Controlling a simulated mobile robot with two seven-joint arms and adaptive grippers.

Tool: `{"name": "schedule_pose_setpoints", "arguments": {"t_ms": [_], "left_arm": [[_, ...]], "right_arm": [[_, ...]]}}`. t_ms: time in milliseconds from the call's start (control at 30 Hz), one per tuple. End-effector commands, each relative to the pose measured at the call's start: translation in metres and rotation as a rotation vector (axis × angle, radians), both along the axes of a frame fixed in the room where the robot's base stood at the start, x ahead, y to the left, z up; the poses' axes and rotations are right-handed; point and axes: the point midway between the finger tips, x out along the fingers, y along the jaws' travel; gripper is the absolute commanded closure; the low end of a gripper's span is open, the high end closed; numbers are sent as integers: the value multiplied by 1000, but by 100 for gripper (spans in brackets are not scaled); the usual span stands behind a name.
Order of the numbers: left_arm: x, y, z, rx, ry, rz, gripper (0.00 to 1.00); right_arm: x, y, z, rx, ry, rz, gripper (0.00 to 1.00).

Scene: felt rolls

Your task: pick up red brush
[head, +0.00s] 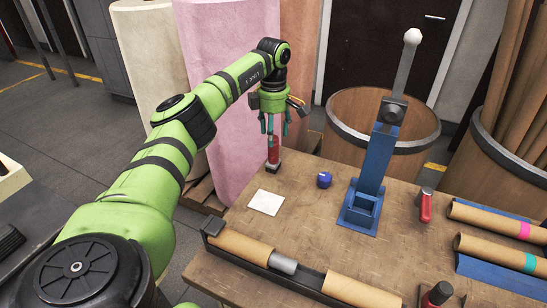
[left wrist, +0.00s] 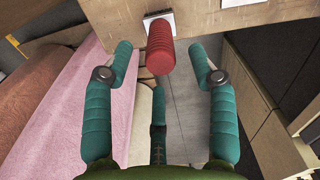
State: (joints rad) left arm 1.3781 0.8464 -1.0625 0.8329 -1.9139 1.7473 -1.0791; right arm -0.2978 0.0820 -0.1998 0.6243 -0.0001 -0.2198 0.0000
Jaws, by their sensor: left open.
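The red brush (head: 273,150) stands upright at the far left edge of the wooden table, with a dark block-like base under its red handle. My left gripper (head: 274,129) is above it, fingers pointing down and spread around the top of the handle. In the left wrist view the ridged red handle (left wrist: 160,46) points toward the camera between the open teal fingertips of the left gripper (left wrist: 161,52). Clear gaps show on both sides of the handle. The brush's bristles cannot be made out. My right gripper is not in view.
On the table (head: 310,220) are a white square (head: 266,202), a small blue object (head: 324,180), a blue stand with a lever (head: 375,165) and a red-handled tool (head: 425,206). A dark tray (head: 312,277) with brown rolls lies in front. A pink roll (head: 225,60) stands behind my left arm.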

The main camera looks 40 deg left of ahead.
Motion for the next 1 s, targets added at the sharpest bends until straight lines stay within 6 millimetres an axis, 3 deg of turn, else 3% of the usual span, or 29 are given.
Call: {"name": "schedule_pose_setpoints", "arguments": {"t_ms": [333,633,667,700,800,1000], "left_arm": [[-2,-1,-46,-1,2,0,42],[-2,-1,-53,-1,-1,0,42],[-2,-1,-53,0,0,0,50],[-2,-1,-53,0,0,0,66],[-2,-1,-53,0,0,0,100],[-2,-1,-53,0,0,0,100]], "right_arm": [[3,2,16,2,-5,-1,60],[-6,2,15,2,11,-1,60],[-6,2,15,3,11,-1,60],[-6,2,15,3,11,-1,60],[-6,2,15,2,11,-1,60],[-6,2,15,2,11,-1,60]]}}
